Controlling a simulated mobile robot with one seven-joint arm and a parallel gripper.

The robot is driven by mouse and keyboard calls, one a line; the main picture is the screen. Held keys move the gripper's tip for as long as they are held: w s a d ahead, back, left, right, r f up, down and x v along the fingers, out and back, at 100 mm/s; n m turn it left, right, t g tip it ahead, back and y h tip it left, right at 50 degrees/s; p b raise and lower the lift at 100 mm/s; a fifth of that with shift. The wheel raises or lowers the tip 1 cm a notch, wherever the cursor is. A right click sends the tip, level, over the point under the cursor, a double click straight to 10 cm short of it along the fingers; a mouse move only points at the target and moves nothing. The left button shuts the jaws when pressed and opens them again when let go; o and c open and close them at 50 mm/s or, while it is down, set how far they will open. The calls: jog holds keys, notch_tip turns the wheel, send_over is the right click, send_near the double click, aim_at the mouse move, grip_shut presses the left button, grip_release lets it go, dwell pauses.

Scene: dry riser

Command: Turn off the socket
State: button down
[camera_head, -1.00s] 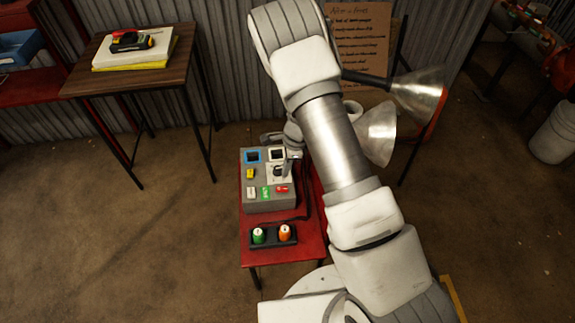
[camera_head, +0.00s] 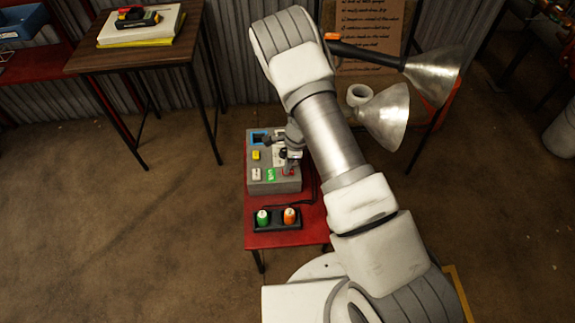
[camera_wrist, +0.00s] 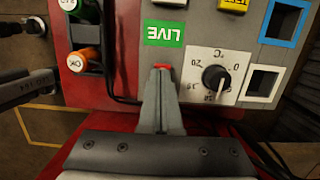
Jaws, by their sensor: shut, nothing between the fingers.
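A grey control box (camera_head: 284,186) sits on a red table. It carries a blue square socket frame (camera_head: 257,138), a yellow switch (camera_head: 256,155), a white switch (camera_head: 257,174) and a green block (camera_head: 271,174), marked LIVE in the wrist view (camera_wrist: 164,32). The wrist view also shows a black dial (camera_wrist: 215,77) and a white square socket frame (camera_wrist: 263,83). My gripper (camera_wrist: 161,70) is shut and empty, its tips over a small red part (camera_wrist: 163,66), apparently the red switch beside the green block. The fingers hide most of it; contact cannot be told.
A black tray (camera_head: 278,226) holds a green and an orange container in front of the box. A dark cable runs along the box's right side. A wooden table (camera_head: 130,56) stands at the left; the floor between is clear.

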aim_at(293, 172)
jog(key=shift+s+a+f+h+p, duration=0.15)
jog(key=shift+a+h+p, duration=0.2)
jog(key=shift+h+p, duration=0.25)
jog(key=shift+f, duration=0.35)
jog(key=shift+d, duration=0.1)
jog(key=shift+d+b, duration=0.35)
jog(key=shift+d, duration=0.75)
jog(key=shift+d+r+p, duration=0.1)
jog(key=shift+r+p, duration=0.3)
jog(key=shift+r, duration=0.05)
notch_tip(293, 172, up, 14)
jog(key=p, duration=0.4)
jog(key=shift+w+p, duration=0.25)
jog(key=shift+p, duration=0.15)
